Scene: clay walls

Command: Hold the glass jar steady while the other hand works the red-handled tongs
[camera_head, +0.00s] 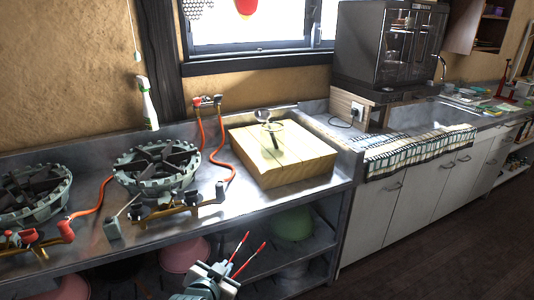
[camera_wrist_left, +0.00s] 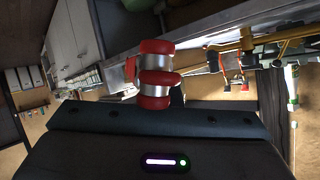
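A small clear glass vessel (camera_head: 264,115), which may be the glass jar, stands on the pale wooden block (camera_head: 285,167) on the counter. A dark mark or thin part shows in front of it. My left gripper (camera_head: 207,280) is low at the bottom of the head view, well apart from the glass. Two thin red-ended rods (camera_head: 249,256), which look like the tongs' handles, rise from beside it in a V. I cannot tell whether the gripper grips them. A red and silver banded piece (camera_wrist_left: 155,75) is close up in the left wrist view; what it is is unclear. My right gripper is out of view.
Gas burners (camera_head: 157,166) with red hoses fill the counter's left. A spray bottle (camera_head: 148,104) is near the wall. A pink bowl (camera_head: 184,253) and a green bowl (camera_head: 292,223) sit on the shelf below.

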